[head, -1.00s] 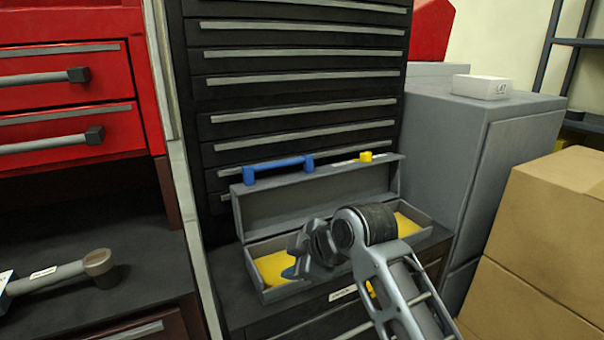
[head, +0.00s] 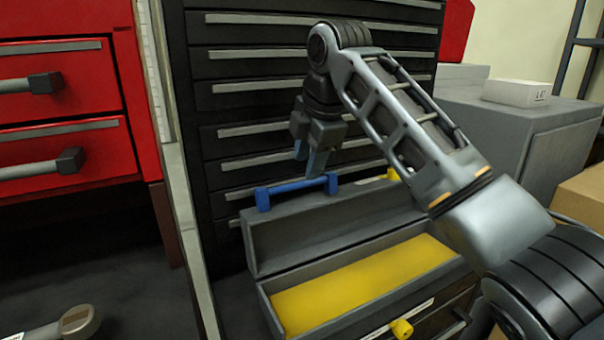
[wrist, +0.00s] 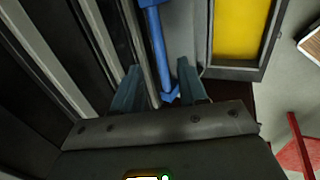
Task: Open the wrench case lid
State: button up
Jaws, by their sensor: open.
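The wrench case (head: 268,290) is grey with a yellow lining (head: 370,285). Its lid (head: 335,225) stands raised at the back, and the tray is uncovered. A blue handle (head: 297,189) runs along the lid's upper edge. My gripper (head: 312,160) points down just above the handle in the head view, open and apparently empty. In the wrist view the blue handle (wrist: 156,50) runs towards the gap between the fingers of my gripper (wrist: 157,92). I cannot tell whether the fingers touch it.
A black drawer cabinet (head: 240,110) stands close behind the lid. A red drawer unit (head: 70,110) is on the left, and a grey cabinet (head: 520,140) with a white box (head: 516,92) is on the right. A yellow latch (head: 401,329) sits at the case front.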

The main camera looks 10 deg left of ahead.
aim_at(302, 182)
jog(key=shift+x, duration=2.5)
grip_shut()
